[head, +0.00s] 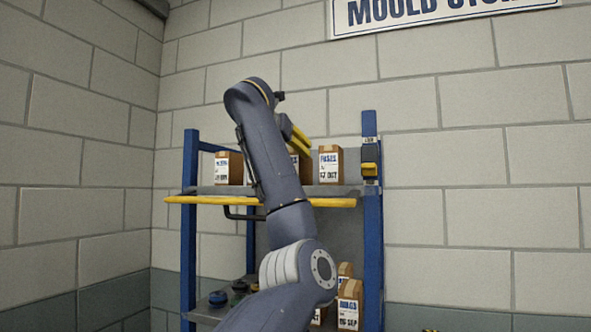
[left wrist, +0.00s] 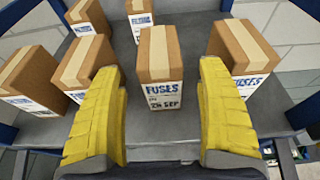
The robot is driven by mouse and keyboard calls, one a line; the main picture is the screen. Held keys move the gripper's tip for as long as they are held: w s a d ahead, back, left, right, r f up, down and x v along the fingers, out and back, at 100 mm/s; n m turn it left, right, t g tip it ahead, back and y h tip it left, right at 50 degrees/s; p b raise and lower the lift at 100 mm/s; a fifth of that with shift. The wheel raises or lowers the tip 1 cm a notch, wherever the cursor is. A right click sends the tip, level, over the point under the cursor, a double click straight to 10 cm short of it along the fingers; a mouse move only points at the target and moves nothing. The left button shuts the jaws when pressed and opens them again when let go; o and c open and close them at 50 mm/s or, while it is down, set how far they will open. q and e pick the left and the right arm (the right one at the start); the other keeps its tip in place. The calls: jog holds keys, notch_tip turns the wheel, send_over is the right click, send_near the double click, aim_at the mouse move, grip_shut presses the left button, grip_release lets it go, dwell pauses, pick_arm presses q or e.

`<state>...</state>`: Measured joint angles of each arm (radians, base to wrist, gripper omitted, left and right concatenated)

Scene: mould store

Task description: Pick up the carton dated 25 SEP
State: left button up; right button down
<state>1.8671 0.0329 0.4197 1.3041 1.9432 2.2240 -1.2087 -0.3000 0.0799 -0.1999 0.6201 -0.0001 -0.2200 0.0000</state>
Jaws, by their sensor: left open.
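In the left wrist view a brown carton (left wrist: 160,62) with a pale tape strip stands upright between my fingers. Its label reads FUSES and a date that starts with 2 and ends in SEP; the second digit is hard to read. My left gripper (left wrist: 158,75) is open, one yellow finger on each side of this carton, with gaps showing. In the head view my left gripper (head: 300,140) reaches over the upper shelf and partly hides a carton (head: 294,163) there. My right gripper is not in view.
Other cartons (left wrist: 88,62) stand left and behind. The blue-posted rack has a yellow front rail (head: 200,199). More cartons (head: 349,304) are on the lower shelf.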

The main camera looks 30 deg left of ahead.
pick_arm(q)
jog(key=shift+x, duration=3.05)
jog(key=shift+c, duration=0.4)
jog(key=c, duration=1.3)
jog(key=shift+c, duration=0.6)
jog(key=shift+r, duration=0.2)
